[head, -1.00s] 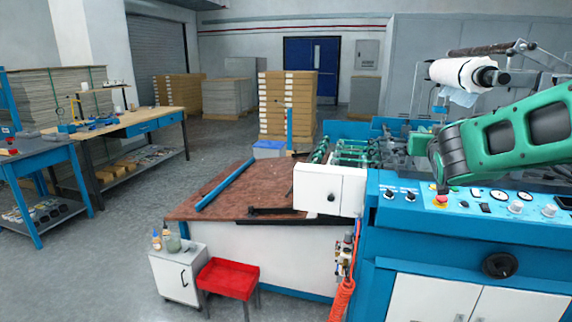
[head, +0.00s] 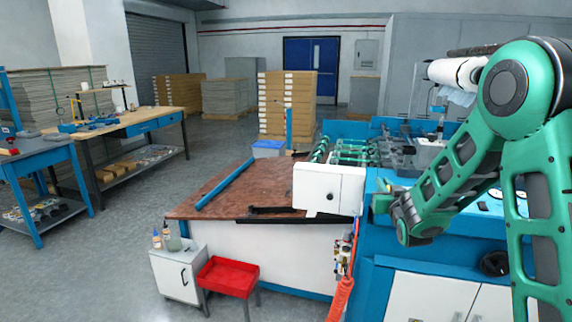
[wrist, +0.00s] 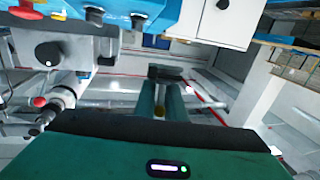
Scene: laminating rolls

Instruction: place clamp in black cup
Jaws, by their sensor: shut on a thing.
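My gripper (head: 384,203) is in front of the blue machine's control side in the head view, pointing left. In the wrist view its two green fingers (wrist: 172,98) reach away from the camera and are shut on a small dark thing at their tips, taken to be the clamp (wrist: 166,73). Its shape is hard to make out.
The blue and white machine (head: 365,265) stands close by my arm. A white box (head: 318,188) juts out left of the gripper, above a brown-topped table (head: 225,200). A red tray (head: 228,277) and small white cabinet (head: 178,275) stand lower left. Open floor lies further left.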

